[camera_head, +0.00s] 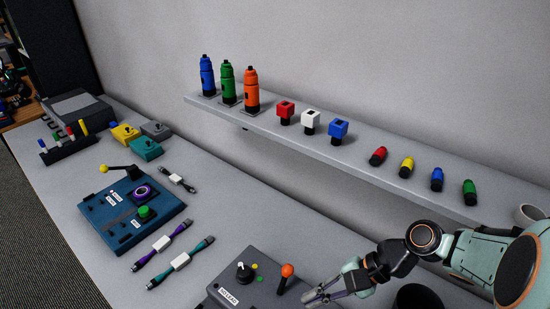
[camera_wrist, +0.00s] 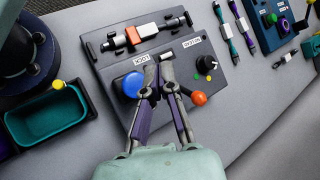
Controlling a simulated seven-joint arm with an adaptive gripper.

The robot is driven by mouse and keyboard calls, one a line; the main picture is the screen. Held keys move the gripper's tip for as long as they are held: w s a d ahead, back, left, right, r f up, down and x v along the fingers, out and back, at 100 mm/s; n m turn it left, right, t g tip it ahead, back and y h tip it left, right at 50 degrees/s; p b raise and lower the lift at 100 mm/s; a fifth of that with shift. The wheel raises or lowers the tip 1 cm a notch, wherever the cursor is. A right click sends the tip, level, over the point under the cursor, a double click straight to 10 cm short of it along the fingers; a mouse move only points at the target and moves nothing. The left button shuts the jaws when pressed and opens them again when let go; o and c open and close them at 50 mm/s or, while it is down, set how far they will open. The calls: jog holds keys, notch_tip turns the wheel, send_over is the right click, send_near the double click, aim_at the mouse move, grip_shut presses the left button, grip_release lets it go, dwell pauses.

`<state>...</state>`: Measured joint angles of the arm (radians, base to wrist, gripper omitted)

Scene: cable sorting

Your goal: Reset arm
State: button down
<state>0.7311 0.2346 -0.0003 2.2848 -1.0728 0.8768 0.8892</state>
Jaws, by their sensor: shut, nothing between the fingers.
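My gripper (camera_head: 322,291) is shut and empty. It hangs at the front of the bench, over or beside the dark grey control box (camera_head: 225,294). In the wrist view its fingertips (camera_wrist: 160,92) are between the blue button (camera_wrist: 133,85) and the orange-topped lever (camera_wrist: 198,98) of that box. I cannot tell whether they touch the box. A cable with orange and white parts (camera_wrist: 140,33) lies across the far side of the box in the wrist view. My arm and the picture edge hide part of the box in the head view.
Purple (camera_head: 161,245) and teal (camera_head: 181,262) cables lie by the blue control box (camera_head: 112,223). A shelf (camera_head: 360,161) holds bottles, coloured blocks and small capped pieces. A green bin (camera_wrist: 45,120) stands left in the wrist view. The bench between blue box and shelf is largely clear.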

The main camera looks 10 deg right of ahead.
jog(key=s+a+r+n+h, duration=0.4)
jog(key=a+n, duration=0.1)
jog(key=a, duration=0.3)
jog(key=s+d+f+n+h, duration=0.2)
jog(key=s+d+n+h, duration=0.2)
jog(key=s+d+n, duration=0.1)
jog(key=shift+s+d+n+g, duration=0.3)
jog(key=shift+s+d+n, duration=0.1)
jog(key=shift+s+d, duration=0.45)
jog(key=shift+a, duration=0.1)
dwell(0.5)
